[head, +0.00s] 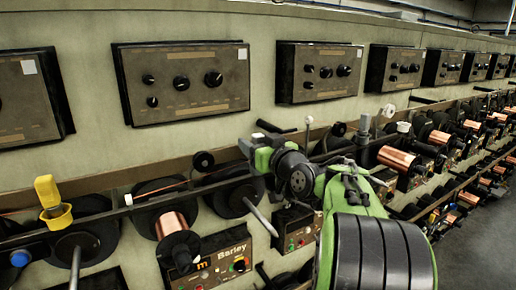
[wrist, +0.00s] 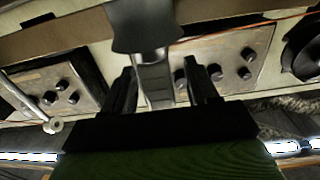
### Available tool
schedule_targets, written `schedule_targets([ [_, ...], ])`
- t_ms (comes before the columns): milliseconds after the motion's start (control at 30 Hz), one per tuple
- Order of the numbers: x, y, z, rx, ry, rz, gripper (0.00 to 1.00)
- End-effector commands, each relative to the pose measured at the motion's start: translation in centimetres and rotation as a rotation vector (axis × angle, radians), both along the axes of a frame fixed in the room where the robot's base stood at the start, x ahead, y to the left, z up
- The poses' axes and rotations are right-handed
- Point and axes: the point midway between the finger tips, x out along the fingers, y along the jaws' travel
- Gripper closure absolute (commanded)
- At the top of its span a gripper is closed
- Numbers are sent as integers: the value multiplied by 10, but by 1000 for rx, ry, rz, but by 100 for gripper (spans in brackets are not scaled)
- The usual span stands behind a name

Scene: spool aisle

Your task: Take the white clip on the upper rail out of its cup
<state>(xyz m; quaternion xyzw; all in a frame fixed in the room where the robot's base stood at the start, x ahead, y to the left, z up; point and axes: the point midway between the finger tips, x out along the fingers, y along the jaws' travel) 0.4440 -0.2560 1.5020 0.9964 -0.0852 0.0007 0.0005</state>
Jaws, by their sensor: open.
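My gripper (wrist: 160,70) is open, with one black finger on each side of the clip. The clip looks closer to the left finger; whether either finger touches it, I cannot tell. In the head view my gripper (head: 253,134) is at the upper rail (head: 137,206), and it hides most of the clip and cup there.
A yellow clip (head: 46,190) in a yellow cup (head: 58,217) is at the left of the rail. A thin rod with a white tip (head: 308,120) stands right of my gripper. A grey clip (head: 364,122) is further right. Copper spools (head: 172,224) and control panels (head: 184,82) surround the rail.

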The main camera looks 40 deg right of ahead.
Motion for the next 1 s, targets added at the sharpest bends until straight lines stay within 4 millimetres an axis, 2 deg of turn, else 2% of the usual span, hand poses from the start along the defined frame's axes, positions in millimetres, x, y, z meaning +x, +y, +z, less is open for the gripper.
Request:
schedule_targets([
  [100, 12, -2, 4, 0, 0, 2, 42],
  [300, 12, -2, 1, -1, 1, 0, 43],
  [667, 12, -2, 0, 0, 1, 0, 98],
  [867, 12, -2, 0, 0, 2, 0, 99],
  [1000, 12, -2, 10, -2, -1, 0, 99],
])
